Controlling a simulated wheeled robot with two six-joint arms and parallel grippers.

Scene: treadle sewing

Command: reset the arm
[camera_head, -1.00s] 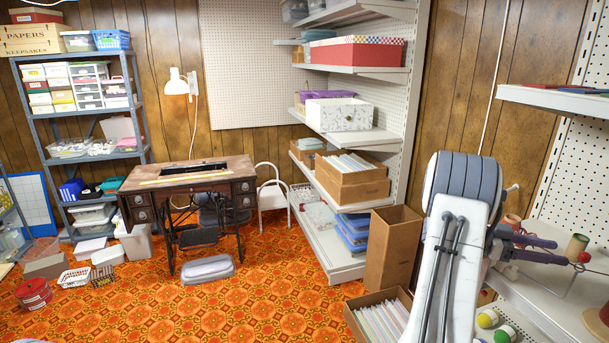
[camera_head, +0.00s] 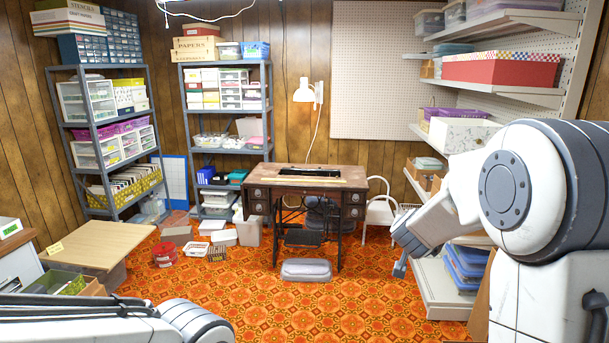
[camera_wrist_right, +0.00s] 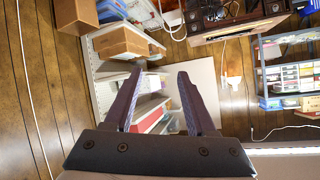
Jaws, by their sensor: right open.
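My right arm (camera_head: 530,190) fills the right side of the head view, its forearm bent in toward the middle in front of the wall shelves. Its gripper (camera_wrist_right: 160,73) shows in the right wrist view, with two dark fingers spread apart and nothing between them. In the head view the gripper is mostly hidden behind the forearm; a small grey piece below the wrist may be part of it. My left arm (camera_head: 110,318) lies along the bottom left edge of the head view, and its gripper is out of view.
A treadle sewing table (camera_head: 305,184) stands at the back wall, with a grey oval case (camera_head: 306,270) on the floor before it. White wall shelves (camera_head: 445,285) stand close behind my right arm. A wooden-topped table (camera_head: 100,245) is at the left. The orange carpet (camera_head: 280,305) between is mostly clear.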

